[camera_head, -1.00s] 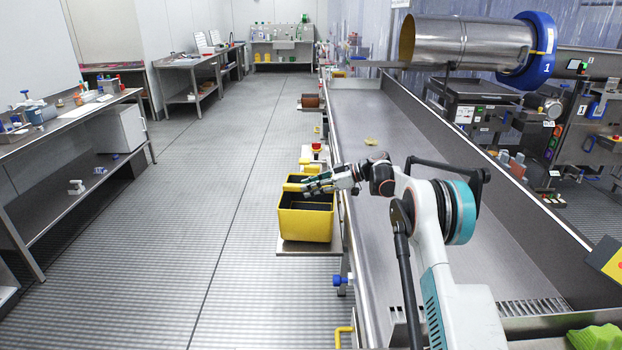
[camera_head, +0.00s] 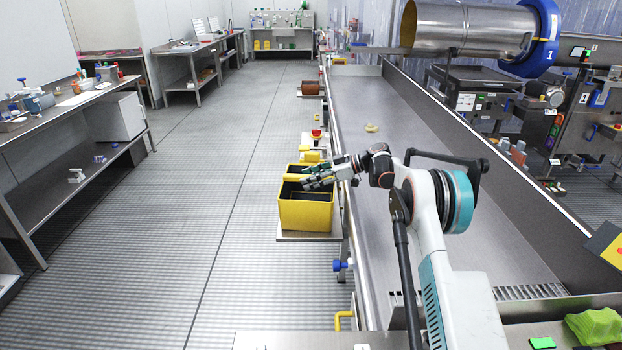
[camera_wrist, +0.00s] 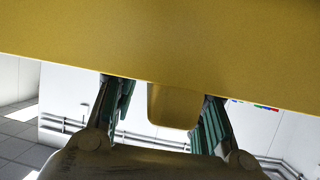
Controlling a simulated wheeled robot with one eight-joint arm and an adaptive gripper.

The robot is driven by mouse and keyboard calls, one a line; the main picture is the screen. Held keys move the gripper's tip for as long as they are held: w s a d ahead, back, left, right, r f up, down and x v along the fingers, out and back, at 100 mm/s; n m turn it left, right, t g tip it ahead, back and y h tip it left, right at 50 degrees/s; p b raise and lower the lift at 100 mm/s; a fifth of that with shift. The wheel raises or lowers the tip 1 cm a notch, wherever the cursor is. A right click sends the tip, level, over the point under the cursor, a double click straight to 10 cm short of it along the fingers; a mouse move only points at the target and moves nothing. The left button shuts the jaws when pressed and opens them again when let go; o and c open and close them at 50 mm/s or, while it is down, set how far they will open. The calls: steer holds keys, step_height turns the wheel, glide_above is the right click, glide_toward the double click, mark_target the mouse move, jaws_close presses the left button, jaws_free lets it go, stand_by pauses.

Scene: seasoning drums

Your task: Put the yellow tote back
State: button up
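The yellow tote (camera_head: 305,214) stands upright on a small metal shelf beside the long steel trough, with a dark interior. My gripper (camera_head: 308,184) is over its upper part, reaching in from the trough side and covering some of the rim. In the wrist view a broad yellow surface (camera_wrist: 160,45) fills the top, and a yellow tab (camera_wrist: 175,106) hangs down from it between my fingers. The two green-padded fingers (camera_wrist: 165,112) are apart, one on each side of the tab, with a visible gap on the left. Contact on the right is unclear.
The small shelf (camera_head: 312,236) sticks out from the side of the steel trough (camera_head: 400,180). A blue-handled valve (camera_head: 340,265) is below it. A small red-topped device (camera_head: 316,135) stands behind the tote. The floor (camera_head: 200,230) to the left is open.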

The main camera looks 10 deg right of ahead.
steer(key=p+v, duration=0.2)
steer(key=v, duration=0.5)
steer(key=p+v, duration=0.2)
steer(key=v, duration=0.4)
steer(key=shift+s+d+r+p, duration=0.15)
steer(key=shift+d+r+p, duration=0.1)
steer(key=shift+r+p, duration=0.1)
